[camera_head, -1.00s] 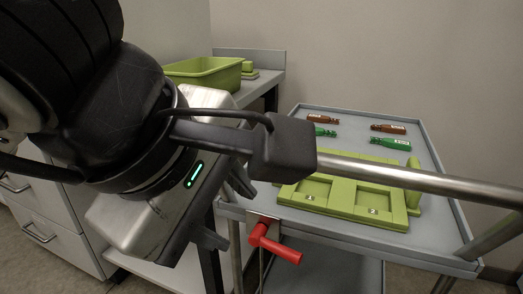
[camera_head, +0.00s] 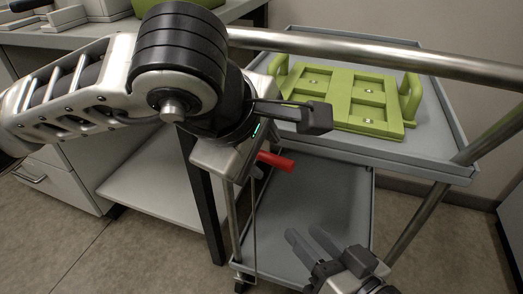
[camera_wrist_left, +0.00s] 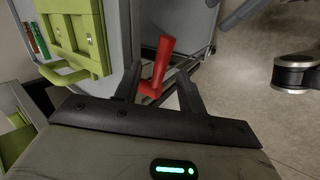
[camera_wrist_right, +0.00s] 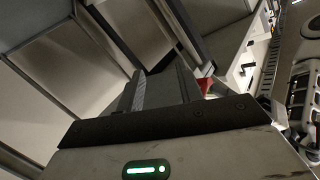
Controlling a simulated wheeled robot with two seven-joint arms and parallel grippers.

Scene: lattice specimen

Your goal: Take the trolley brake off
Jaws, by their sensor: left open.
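The trolley's red brake lever (camera_head: 276,162) sits at the near left corner under the top tray. It also shows in the left wrist view (camera_wrist_left: 160,62). My left gripper (camera_wrist_left: 158,72) is open, with its fingers on either side of the lever; I cannot tell whether they touch it. In the head view, the gripper body hides the lever's left end. My right gripper (camera_head: 309,234) is in front of the lower shelf, fingers apart and empty. In the right wrist view, a bit of the red lever (camera_wrist_right: 204,84) shows beyond its right finger.
The trolley's metal handle bar (camera_head: 370,48) runs above the top tray (camera_head: 432,148), close to my left wrist. A green fixture plate (camera_head: 345,97) lies on that tray. The lower shelf (camera_head: 340,200) looks bare. A bench with drawers (camera_head: 60,180) stands at the left.

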